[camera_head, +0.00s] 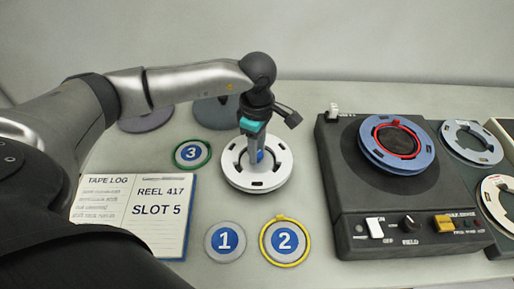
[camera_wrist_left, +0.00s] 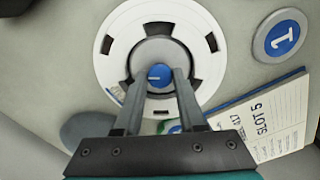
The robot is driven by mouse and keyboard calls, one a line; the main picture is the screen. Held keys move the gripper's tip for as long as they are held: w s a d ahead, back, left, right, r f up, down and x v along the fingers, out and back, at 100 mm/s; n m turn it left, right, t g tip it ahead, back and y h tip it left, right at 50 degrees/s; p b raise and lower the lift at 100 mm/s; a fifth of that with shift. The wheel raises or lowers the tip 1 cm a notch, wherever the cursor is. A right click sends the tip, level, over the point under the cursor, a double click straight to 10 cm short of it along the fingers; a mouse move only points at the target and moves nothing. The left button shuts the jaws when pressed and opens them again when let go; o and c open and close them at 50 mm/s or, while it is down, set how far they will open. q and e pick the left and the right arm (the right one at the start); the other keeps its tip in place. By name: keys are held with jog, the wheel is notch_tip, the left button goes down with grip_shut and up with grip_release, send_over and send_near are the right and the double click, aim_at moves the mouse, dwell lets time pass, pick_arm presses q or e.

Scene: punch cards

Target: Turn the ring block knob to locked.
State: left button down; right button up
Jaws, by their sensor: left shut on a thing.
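A white slotted ring (camera_head: 257,182) lies flat on the table in the head view. It surrounds a grey round hub with a small blue knob (camera_head: 260,156) at its centre. In the left wrist view the blue knob (camera_wrist_left: 159,74) bears a short pale line, and the white ring (camera_wrist_left: 108,46) encircles the grey hub (camera_wrist_left: 159,50). My left gripper (camera_head: 253,154) points down over the ring's centre. Its fingers (camera_wrist_left: 160,80) are shut on the blue knob, one on each side. Any lettering for the knob's positions cannot be read. My right gripper is not in view.
A dark machine (camera_head: 350,180) with a blue reel (camera_head: 378,148) stands at right. More reels lie beyond it. Discs marked 1 (camera_head: 225,242), 2 (camera_head: 285,242) and 3 (camera_head: 192,154) lie around the ring. A tape log (camera_head: 110,225) lies at left.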

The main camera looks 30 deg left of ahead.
pick_arm(q)
jog(key=shift+w+r, duration=0.1)
jog(key=c, duration=0.5)
grip_release()
notch_tip(320, 180, up, 15)
jog(key=p, duration=0.2)
dwell(0.4)
